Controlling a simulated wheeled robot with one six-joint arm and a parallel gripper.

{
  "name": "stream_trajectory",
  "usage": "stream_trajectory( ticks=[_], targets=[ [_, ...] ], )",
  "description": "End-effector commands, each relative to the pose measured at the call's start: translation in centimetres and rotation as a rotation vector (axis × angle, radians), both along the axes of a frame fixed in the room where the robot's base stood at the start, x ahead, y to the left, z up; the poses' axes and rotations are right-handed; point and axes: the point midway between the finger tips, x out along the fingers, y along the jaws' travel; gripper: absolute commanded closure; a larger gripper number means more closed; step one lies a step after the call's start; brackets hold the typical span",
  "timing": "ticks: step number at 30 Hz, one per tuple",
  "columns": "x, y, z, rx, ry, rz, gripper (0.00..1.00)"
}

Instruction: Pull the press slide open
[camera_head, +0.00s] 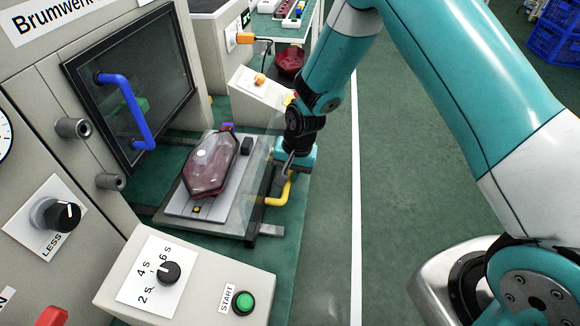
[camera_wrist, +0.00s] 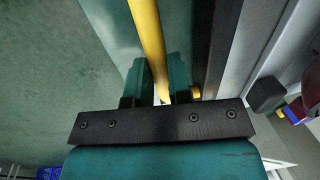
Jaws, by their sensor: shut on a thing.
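The press slide (camera_head: 185,207) is a grey plate on a dark frame, lying in front of the press. A dark red tail lamp (camera_head: 211,165) lies on it. My gripper (camera_head: 286,176) is shut on this handle. In the wrist view the yellow handle (camera_wrist: 147,35) runs between the two teal fingers (camera_wrist: 158,82). The exact contact at the fingertips is partly hidden in the head view.
The press has a dark window door with a blue handle (camera_head: 128,112). A control box with a timer knob (camera_head: 168,272) and green start button (camera_head: 243,302) stands in front. Another red lamp (camera_head: 290,60) is at the back.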

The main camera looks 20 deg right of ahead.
Motion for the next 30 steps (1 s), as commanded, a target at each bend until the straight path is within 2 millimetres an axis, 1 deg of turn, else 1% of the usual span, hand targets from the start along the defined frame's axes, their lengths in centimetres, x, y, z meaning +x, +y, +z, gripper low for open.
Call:
stream_trajectory(
  ticks=[13, 14, 15, 17, 26, 29, 30],
  targets=[
    [-0.1, 0.1, 0.1, 0.001, -0.003, 0.009, 1.00],
    [-0.1, 0.1, 0.1, 0.001, -0.003, 0.009, 0.79],
    [-0.1, 0.1, 0.1, 0.001, -0.003, 0.009, 0.70],
    [-0.1, 0.1, 0.1, 0.001, -0.003, 0.008, 0.56],
    [-0.2, 0.1, 0.2, 0.001, -0.002, 0.007, 0.56],
    [-0.2, -0.1, 0.9, 0.001, -0.003, 0.007, 0.56],
    [-0.2, -0.1, 1.4, 0.001, -0.004, 0.007, 0.56]
  ],
)
